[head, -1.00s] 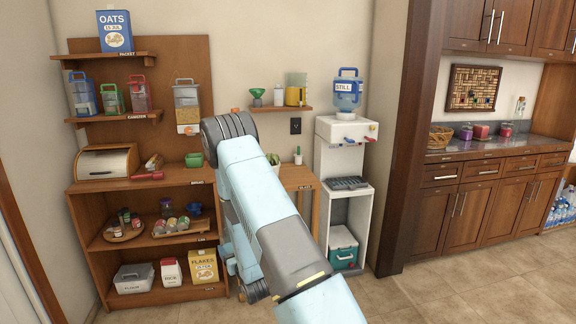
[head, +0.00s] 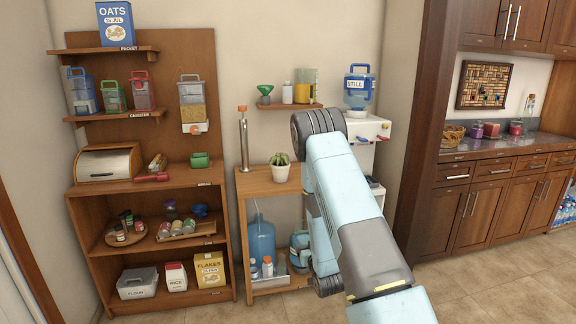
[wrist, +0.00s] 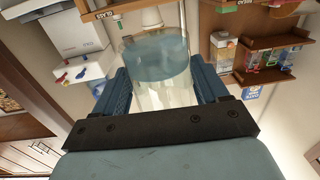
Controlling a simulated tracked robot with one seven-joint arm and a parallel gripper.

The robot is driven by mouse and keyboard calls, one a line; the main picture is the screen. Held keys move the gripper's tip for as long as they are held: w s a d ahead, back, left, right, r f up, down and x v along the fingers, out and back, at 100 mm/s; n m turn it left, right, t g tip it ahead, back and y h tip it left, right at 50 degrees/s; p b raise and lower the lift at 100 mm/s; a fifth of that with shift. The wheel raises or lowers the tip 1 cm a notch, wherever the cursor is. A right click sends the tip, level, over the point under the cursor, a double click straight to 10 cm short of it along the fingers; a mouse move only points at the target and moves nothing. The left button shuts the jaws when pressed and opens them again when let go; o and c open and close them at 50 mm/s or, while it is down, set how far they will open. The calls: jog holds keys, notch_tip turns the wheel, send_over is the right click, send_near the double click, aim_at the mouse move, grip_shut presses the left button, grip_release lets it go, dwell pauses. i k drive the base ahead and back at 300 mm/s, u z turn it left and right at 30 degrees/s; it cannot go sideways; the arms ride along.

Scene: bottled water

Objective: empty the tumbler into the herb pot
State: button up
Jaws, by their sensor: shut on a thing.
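In the wrist view, which looks upside down, my gripper (wrist: 160,95) is shut on a clear glass tumbler (wrist: 163,92), with a finger on either side. Bluish water shows in the tumbler. In the head view my forearm hides my gripper and the tumbler. A small white pot with a green, cactus-like plant (head: 281,169) stands on the small wooden table, left of my arm; it is the only potted plant I see clearly. A white shape (wrist: 152,17) beyond the tumbler in the wrist view may be this pot.
A water dispenser (head: 374,130) is partly behind my arm. A large blue bottle (head: 262,238) sits below the table. Shelves fill the left.

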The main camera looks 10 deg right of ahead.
aim_at(280, 163)
jog(key=k, duration=0.6)
jog(key=z, duration=0.3)
jog(key=i, duration=1.6)
jog(key=u, duration=0.25)
